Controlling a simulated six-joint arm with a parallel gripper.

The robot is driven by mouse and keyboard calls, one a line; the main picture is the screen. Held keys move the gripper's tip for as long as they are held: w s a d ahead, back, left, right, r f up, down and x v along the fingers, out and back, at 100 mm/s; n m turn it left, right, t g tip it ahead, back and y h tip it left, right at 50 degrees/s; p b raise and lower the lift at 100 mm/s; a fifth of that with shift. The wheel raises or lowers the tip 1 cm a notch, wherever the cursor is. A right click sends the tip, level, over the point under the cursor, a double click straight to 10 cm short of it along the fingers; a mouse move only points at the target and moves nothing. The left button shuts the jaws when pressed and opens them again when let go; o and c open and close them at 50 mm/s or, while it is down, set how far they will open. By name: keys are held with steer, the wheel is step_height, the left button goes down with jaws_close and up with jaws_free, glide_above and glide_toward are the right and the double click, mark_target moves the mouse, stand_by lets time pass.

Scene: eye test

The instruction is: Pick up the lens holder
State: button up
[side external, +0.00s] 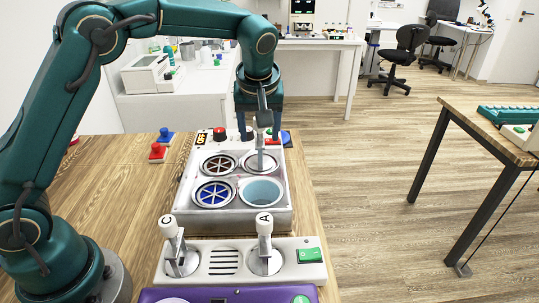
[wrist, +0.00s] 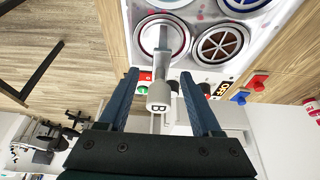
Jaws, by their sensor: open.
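A lens holder with a white handle marked B (wrist: 158,96) lies between my gripper's fingers (wrist: 159,74) in the wrist view. The fingers are open, with a gap visible on both sides of the handle. Its grey stem runs into a round well of the metal tray (wrist: 115,8). In the side view the holder's stem (side external: 261,142) stands in the back right well, below my gripper (side external: 258,134). Two more lens holders, marked C (side external: 169,228) and A (side external: 264,226), stand on the white rack (side external: 309,275) in front.
The tray also has a dark red spoked well (side external: 219,163), a blue spoked well (side external: 214,193) and a well of pale blue liquid (side external: 262,191). Red (side external: 157,152) and blue (side external: 165,136) knobbed pieces sit left of the tray. A purple box (side external: 230,294) is at the front.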

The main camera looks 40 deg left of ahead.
jaws_close()
stand_by(1.3)
